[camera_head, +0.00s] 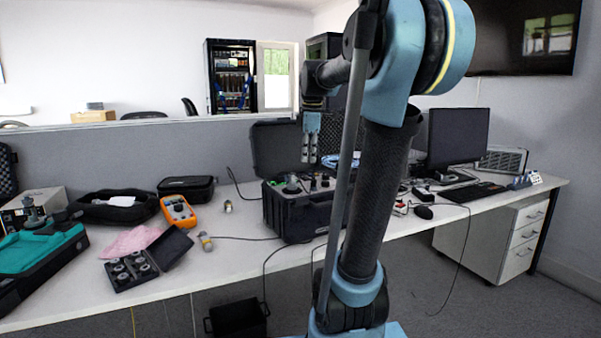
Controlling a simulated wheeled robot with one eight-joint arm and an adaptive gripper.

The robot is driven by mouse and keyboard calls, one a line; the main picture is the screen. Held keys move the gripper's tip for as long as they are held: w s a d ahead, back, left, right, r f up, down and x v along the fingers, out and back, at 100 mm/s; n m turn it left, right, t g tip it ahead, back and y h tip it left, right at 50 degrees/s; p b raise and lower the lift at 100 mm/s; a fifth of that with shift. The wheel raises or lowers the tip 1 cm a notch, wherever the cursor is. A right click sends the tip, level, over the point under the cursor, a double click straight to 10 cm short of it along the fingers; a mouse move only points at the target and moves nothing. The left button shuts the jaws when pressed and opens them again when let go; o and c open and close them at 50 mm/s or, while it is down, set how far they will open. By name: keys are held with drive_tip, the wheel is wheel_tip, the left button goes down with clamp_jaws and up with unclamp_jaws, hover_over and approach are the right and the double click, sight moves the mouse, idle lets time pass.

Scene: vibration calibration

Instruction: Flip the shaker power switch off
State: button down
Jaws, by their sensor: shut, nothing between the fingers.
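The shaker looks to be the black open case (297,212) on the desk, with its lid (277,147) raised behind it. Its top panel carries small knobs and fittings, among them a dark round part (292,184). The power switch is too small to make out. My gripper (309,158) points down above the case's panel, in front of the lid. Its fingers are shut and hold nothing. My arm hides the right part of the case.
An orange multimeter (178,211), a box of small weights (131,270), a pink cloth (131,242) and a teal-lined case (40,250) lie on the desk to the left. A monitor (458,137), keyboard (472,191) and mouse (423,212) are at right. Cables hang off the front edge.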

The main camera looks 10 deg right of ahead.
sight(305, 178)
drive_tip(key=w+r+n, duration=0.5)
drive_tip(key=w, duration=0.5)
drive_tip(key=shift+w+a, duration=0.2)
drive_tip(key=shift+w, duration=0.1)
drive_tip(key=f, duration=0.4)
drive_tip(key=w+f, duration=0.1)
drive_tip(key=f, duration=0.8)
drive_tip(key=shift+w+a+f, duration=0.25)
drive_tip(key=shift+f, duration=0.15)
